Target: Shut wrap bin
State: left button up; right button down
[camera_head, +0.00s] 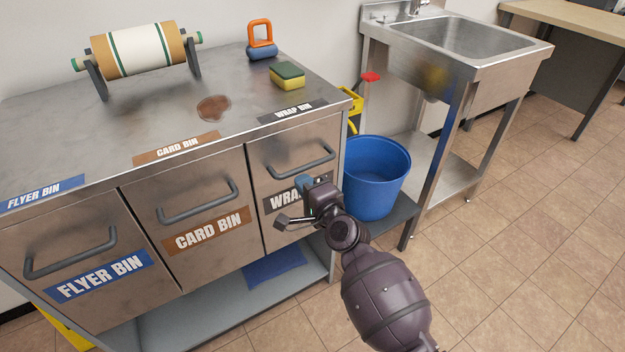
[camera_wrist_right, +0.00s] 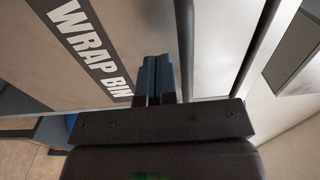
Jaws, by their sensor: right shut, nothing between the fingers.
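The wrap bin (camera_head: 276,170) is the rightmost drawer front of the metal cabinet, with a grey bar handle (camera_head: 301,160) and a dark label. Its front looks flush with the cabinet, or nearly so; I cannot tell if a small gap is left. My right gripper (camera_head: 303,184) is shut and empty in front of the wrap bin, below the handle and over the label's right part. In the right wrist view the shut fingers (camera_wrist_right: 156,75) point at the bin front beside the WRAP BIN label (camera_wrist_right: 92,50). Contact is unclear. My left gripper is out of view.
The card bin (camera_head: 190,205) and flyer bin (camera_head: 75,265) are to the left. A sponge (camera_head: 287,77), an orange-handled tool (camera_head: 261,42), a brown stain (camera_head: 213,108) and a paper roll (camera_head: 140,50) are on the top. A blue bucket (camera_head: 375,178) and sink (camera_head: 455,40) stand right.

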pick_arm(q)
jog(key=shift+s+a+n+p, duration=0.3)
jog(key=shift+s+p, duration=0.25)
jog(key=shift+p, duration=0.35)
pick_arm(e)
jog(key=v, duration=1)
jog(key=shift+f, duration=0.1)
